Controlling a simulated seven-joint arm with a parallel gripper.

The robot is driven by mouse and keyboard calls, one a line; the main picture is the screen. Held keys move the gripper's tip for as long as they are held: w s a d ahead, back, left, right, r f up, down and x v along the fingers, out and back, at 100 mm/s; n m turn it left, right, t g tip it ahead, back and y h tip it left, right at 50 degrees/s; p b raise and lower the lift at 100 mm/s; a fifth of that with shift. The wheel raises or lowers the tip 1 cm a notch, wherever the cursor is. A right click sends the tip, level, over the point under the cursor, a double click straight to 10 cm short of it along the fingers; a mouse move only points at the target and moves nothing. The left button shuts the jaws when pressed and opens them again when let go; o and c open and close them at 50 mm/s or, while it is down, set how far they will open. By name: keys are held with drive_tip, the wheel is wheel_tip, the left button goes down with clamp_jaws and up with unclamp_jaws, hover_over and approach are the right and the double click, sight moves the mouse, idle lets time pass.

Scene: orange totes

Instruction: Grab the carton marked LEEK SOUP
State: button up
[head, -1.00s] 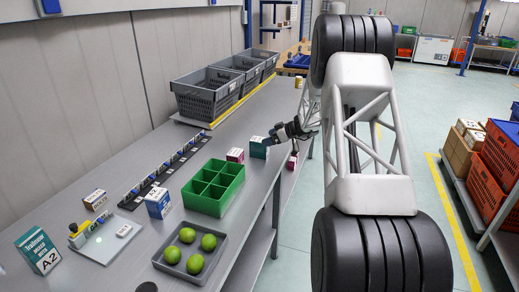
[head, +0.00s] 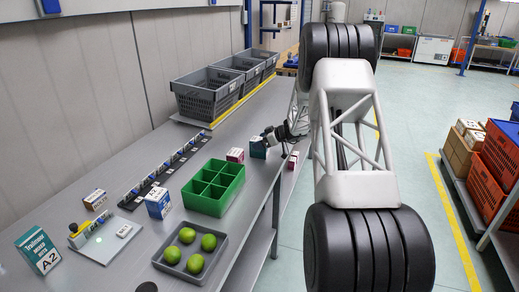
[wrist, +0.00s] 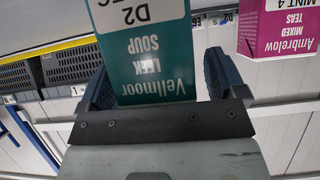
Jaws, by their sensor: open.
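The teal and white carton (head: 257,149), whose print reads Vellmoor LEEK SOUP in the wrist view (wrist: 150,52), stands on the grey bench near its right edge. It appears upside down in the wrist view. My gripper (head: 268,138) is at the carton's right side in the head view. In the wrist view my gripper (wrist: 160,85) is open, with one dark blue finger on each side of the carton. A gap shows at the right finger; whether the left finger touches the carton cannot be told.
In the head view a magenta carton (head: 235,155) stands just left of the soup carton. A green divided box (head: 214,188) is nearer, and grey crates (head: 205,96) stand farther back.

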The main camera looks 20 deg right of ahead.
idle(0.3)
drive_tip(key=c, duration=1.2)
drive_tip(key=shift+r, duration=0.25)
drive_tip(key=shift+r, duration=1.5)
drive_tip(key=s+a, duration=0.1)
drive_tip(key=s, duration=0.4)
drive_tip(key=s+a+r, duration=0.1)
drive_tip(key=s+a, duration=0.1)
drive_tip(key=s, duration=0.3)
drive_tip(key=s+a, duration=0.1)
drive_tip(key=s, duration=0.4)
drive_tip(key=shift+s+a+r, duration=0.15)
drive_tip(key=shift+a+r, duration=0.15)
drive_tip(key=shift+a, duration=0.1)
